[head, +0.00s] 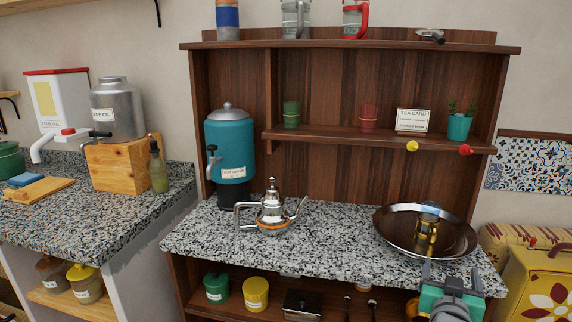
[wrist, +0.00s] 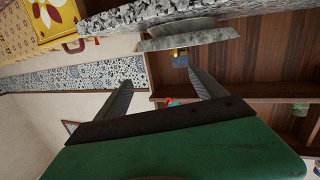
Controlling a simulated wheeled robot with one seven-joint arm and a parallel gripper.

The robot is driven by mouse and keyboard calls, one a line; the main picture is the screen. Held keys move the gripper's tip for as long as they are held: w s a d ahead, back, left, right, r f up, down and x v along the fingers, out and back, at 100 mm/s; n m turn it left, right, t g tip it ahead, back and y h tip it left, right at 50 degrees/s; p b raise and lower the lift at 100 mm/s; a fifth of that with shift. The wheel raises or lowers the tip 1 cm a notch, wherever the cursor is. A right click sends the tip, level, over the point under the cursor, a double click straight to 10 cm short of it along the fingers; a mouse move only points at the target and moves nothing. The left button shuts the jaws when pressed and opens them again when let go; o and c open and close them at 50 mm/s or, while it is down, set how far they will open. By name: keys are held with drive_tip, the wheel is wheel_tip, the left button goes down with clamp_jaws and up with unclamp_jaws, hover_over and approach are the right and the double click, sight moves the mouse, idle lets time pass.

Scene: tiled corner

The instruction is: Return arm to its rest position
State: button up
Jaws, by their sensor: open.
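My gripper (head: 450,270) is at the lower right of the head view, in front of the right end of the granite counter (head: 335,235). Its two fingers are apart with nothing between them. In the wrist view my gripper (wrist: 160,80) also shows spread, empty fingers, with the picture turned on its side. A round metal tray (head: 395,241) lies on the counter just beyond the fingers. A small gold object with a blue top (head: 427,228) stands on the tray, apart from the fingers.
A silver teapot (head: 272,210) stands mid-counter and a teal dispenser (head: 230,150) behind it. A wooden shelf (head: 350,137) with cups and a card runs above. A yellow cabinet (head: 540,285) is at the right. Jars (head: 255,293) sit below the counter. The counter between teapot and tray is clear.

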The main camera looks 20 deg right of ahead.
drive_tip(key=w+a+n+y+p, duration=0.3)
drive_tip(key=w+a+y+p, duration=0.3)
drive_tip(key=a, duration=0.5)
drive_tip(key=a+n+g+y+p, duration=0.4)
drive_tip(key=a+y+p, duration=0.1)
drive_tip(key=a, duration=1.1)
drive_tip(key=s+a+r+n+g+y+p, duration=0.1)
drive_tip(key=s+a+g+p, duration=0.2)
drive_tip(key=s+a, duration=0.3)
drive_tip(key=a, duration=0.3)
drive_tip(key=shift+r+n+y, duration=0.3)
drive_tip(key=shift+a, duration=0.1)
